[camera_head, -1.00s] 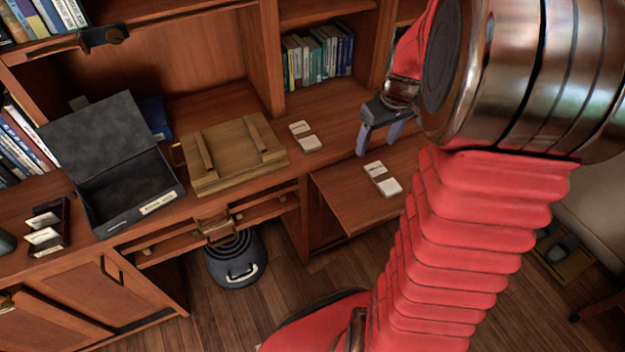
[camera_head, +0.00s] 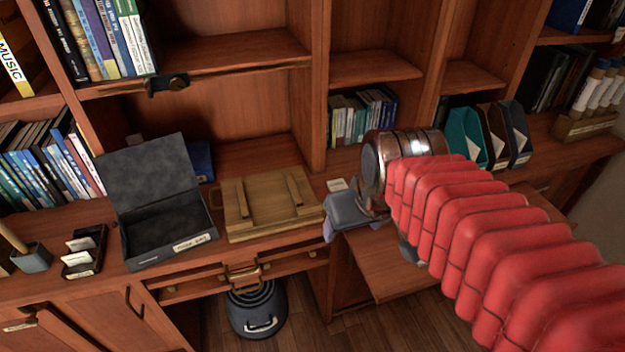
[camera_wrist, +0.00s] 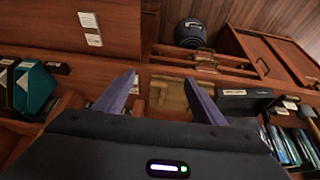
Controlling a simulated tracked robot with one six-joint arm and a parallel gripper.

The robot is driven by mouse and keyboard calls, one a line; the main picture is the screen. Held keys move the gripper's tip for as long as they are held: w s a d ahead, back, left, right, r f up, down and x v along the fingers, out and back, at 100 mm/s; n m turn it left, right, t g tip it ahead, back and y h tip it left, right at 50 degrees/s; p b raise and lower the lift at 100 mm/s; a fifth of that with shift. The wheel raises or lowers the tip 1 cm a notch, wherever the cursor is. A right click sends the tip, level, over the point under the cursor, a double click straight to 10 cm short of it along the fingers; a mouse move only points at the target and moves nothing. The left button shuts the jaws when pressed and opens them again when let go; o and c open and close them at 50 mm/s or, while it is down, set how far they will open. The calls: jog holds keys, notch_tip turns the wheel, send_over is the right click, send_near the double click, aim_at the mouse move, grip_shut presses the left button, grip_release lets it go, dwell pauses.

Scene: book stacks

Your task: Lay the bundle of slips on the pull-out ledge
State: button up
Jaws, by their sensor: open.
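A white bundle of slips with a brownish band (camera_wrist: 90,29) lies flat on the pull-out ledge (camera_wrist: 50,12) in the wrist view. In the head view the ledge (camera_head: 378,272) sticks out below the desk top, and my arm hides that bundle. Part of a second pale bundle (camera_head: 338,184) shows on the desk top just behind my gripper. My gripper (camera_wrist: 160,80) is open, with its bluish fingers spread and nothing held between them. It is over the desk's front part, between the wooden board and the ledge.
A wooden board with two battens (camera_head: 270,205) lies left of my gripper. An open dark box (camera_head: 165,225) stands farther left. Teal and dark file holders (camera_head: 470,135) stand right, behind my arm. A dark bin (camera_head: 258,310) stands below the open drawers.

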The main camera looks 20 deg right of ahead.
jog(key=shift+t, duration=0.4)
jog(key=s+a, duration=0.2)
jog(key=s, duration=0.1)
jog(key=s+a, duration=0.1)
jog(key=shift+s+a+r, duration=0.15)
jog(key=shift+a+r, duration=0.1)
jog(key=shift+c, duration=0.2)
